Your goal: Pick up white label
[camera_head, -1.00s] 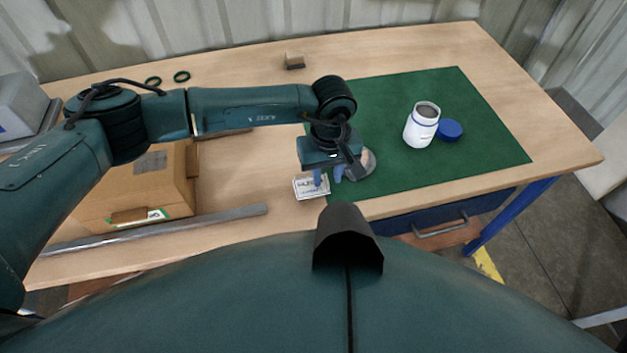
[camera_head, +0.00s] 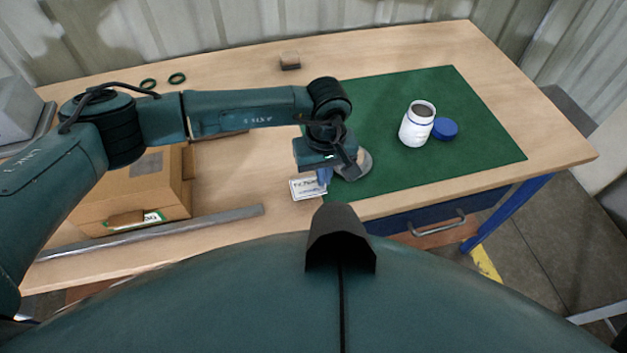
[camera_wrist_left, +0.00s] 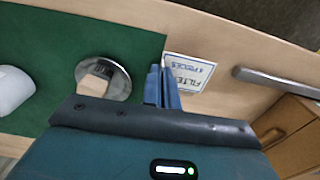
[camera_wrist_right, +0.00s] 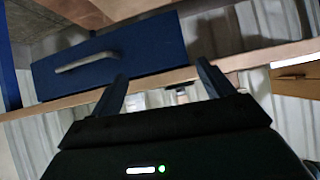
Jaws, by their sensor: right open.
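The white label (camera_head: 306,188) is a small printed card at the front of the table, by the left edge of the green mat. It also shows in the left wrist view (camera_wrist_left: 190,72), with "FILTER" print. My left gripper (camera_head: 325,176) points down at the label's mat-side edge. In the left wrist view its blue fingers (camera_wrist_left: 162,72) are closed together with that edge between them; the exact contact is partly hidden. My right gripper (camera_wrist_right: 160,75) is open and empty, in front of the table and its blue drawer (camera_wrist_right: 85,68).
A round metal piece (camera_wrist_left: 103,78) lies on the green mat (camera_head: 440,95) close to the left gripper. A white jar (camera_head: 416,126) and blue lid (camera_head: 445,129) stand farther right. A cardboard box (camera_head: 135,198) and grey bar (camera_head: 155,232) are at left.

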